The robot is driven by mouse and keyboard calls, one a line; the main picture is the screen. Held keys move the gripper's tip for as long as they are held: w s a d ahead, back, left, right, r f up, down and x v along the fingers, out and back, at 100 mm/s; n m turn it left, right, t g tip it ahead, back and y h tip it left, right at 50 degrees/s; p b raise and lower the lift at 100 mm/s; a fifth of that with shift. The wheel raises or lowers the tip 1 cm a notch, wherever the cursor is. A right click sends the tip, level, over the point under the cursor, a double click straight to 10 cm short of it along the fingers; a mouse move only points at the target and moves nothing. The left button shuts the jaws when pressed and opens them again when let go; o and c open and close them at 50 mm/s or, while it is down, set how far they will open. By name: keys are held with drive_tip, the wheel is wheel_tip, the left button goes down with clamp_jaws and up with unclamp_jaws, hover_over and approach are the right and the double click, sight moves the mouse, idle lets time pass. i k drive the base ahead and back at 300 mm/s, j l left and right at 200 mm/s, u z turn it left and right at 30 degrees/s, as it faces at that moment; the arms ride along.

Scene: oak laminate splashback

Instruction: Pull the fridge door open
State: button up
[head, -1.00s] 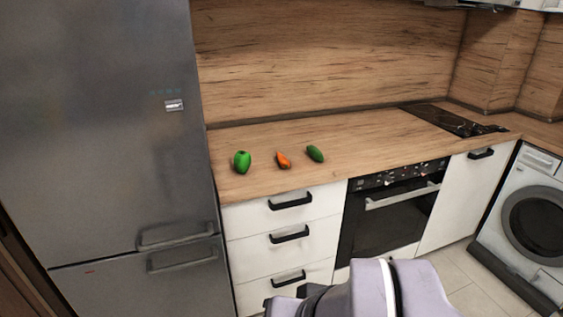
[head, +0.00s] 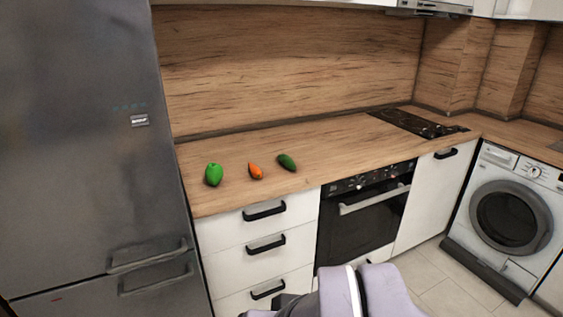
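The grey metal fridge (head: 70,150) fills the left side of the head view. Its tall upper door is closed, with a horizontal bar handle (head: 148,256) at its lower right edge. A second bar handle (head: 156,279) sits just below, on the lower door (head: 60,303), which is also closed. My arm, pale lilac with a dark part at its left end, enters at the bottom centre, in front of the drawers and right of the fridge, apart from both handles. My gripper's fingertips cannot be made out, so its opening does not show.
White drawers (head: 228,236) with black handles stand right of the fridge, then an oven (head: 362,222) and a washing machine (head: 500,215). Tiled floor shows lower right.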

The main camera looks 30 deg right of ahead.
sight(86, 192)
drive_tip(key=i+j, duration=0.4)
drive_tip(key=j, duration=0.15)
drive_tip(key=i+j, duration=0.4)
drive_tip(key=j, duration=0.15)
